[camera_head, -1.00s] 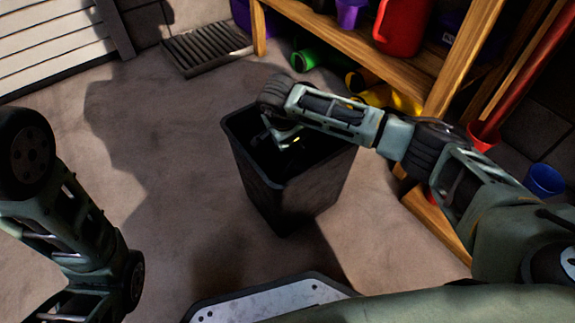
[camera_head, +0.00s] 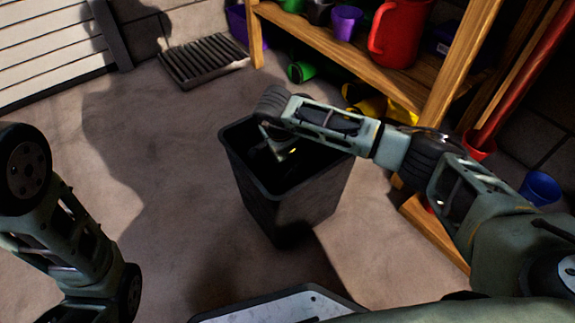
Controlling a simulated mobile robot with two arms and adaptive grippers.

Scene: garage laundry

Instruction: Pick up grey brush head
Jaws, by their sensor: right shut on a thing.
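My right gripper (camera_head: 284,152) reaches down into a black bin (camera_head: 293,205) that stands on the floor in the middle of the head view. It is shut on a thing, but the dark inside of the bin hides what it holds. I cannot make out a grey brush head anywhere in view. My left arm shows at the left edge, but its gripper is out of the picture.
A wooden shelf (camera_head: 455,75) at the upper right holds a red jug (camera_head: 400,35) and a purple cup (camera_head: 345,22). Green and yellow things lie beneath it. A blue bucket (camera_head: 541,187) stands at the right. A slatted grate (camera_head: 204,62) lies behind. Floor left of the bin is clear.

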